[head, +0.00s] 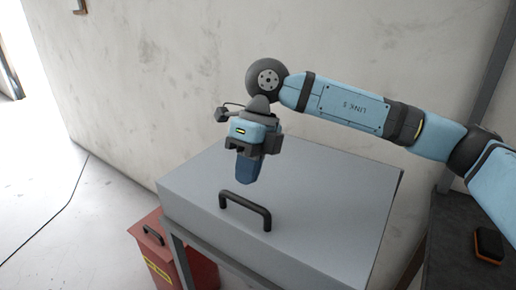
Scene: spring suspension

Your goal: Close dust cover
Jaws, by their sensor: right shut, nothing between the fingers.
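The dust cover (325,205) is a large grey box-shaped lid with a flat top, sitting on a grey-legged stand against the wall. A dark bar handle (246,208) is fixed at its front left side. My right gripper (246,180) points down above the cover, a little behind the handle in the picture and apart from it. Its blue fingers are together and hold nothing. Whether the fingers touch the cover top is hard to tell. What lies under the cover is hidden. My left gripper is out of view.
A red box (192,270) with a dark handle and a yellow label stands on the floor below the cover's left side. A dark bench (455,240) at the right carries a small black and orange object (488,245). The floor (75,210) at the left is clear except for a cable.

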